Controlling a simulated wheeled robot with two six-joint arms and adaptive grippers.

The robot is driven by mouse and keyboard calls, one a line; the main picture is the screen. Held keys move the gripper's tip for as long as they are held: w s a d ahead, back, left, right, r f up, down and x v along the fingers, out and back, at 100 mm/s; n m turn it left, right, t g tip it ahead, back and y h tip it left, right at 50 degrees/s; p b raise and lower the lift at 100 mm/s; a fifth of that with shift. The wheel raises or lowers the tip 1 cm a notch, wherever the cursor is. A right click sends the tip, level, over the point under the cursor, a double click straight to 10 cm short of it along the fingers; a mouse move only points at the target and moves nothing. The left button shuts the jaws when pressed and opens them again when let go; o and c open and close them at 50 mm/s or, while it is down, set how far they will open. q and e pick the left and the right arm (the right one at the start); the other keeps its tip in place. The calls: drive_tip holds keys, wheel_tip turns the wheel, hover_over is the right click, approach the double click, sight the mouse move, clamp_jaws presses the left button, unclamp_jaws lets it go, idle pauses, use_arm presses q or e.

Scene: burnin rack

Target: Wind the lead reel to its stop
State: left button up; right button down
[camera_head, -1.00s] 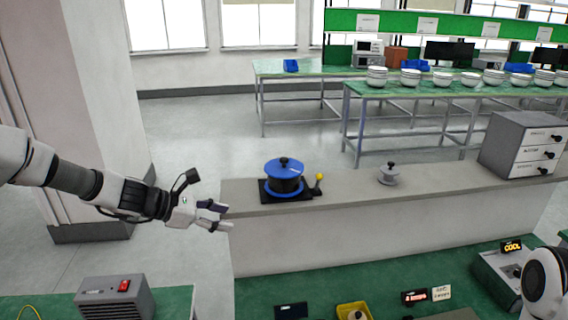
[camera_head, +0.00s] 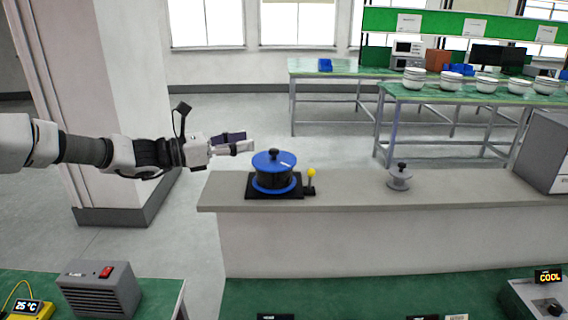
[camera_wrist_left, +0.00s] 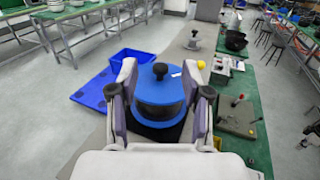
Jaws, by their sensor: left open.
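The lead reel (camera_head: 273,168) is a blue-flanged drum with a black middle and a black knob on top. It stands on a black base at the left end of the grey ledge. A small lever with a yellow ball (camera_head: 311,175) stands at the right of the base. My left gripper (camera_head: 250,142) is open and empty, just left of the reel and about level with its top. In the left wrist view the reel (camera_wrist_left: 160,95) shows between and beyond the open fingers, its knob up. I cannot see contact. My right gripper is out of view.
A small grey knobbed piece (camera_head: 399,178) stands on the ledge (camera_head: 350,192), right of the reel. A grey cabinet (camera_head: 546,150) is at the ledge's right end. A grey box with a red switch (camera_head: 100,288) is on the front left table. The ledge between reel and grey piece is clear.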

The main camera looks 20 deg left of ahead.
sight(273, 149)
use_arm(q)
wheel_tip(273, 149, down, 4)
drive_tip(key=shift+d+r+b, duration=0.15)
drive_tip(key=shift+b, duration=1.05)
drive_tip(key=p+x, duration=0.2)
drive_tip(key=x, duration=0.6)
drive_tip(key=shift+d+r+p, duration=0.1)
drive_tip(key=shift+p, duration=0.2)
drive_tip(key=shift+w+d, duration=0.1)
drive_tip(key=shift+w, duration=0.05)
drive_tip(key=shift+c, duration=1.1)
drive_tip(key=shift+s+a, duration=0.2)
drive_tip(key=shift+s, duration=0.05)
clamp_jaws()
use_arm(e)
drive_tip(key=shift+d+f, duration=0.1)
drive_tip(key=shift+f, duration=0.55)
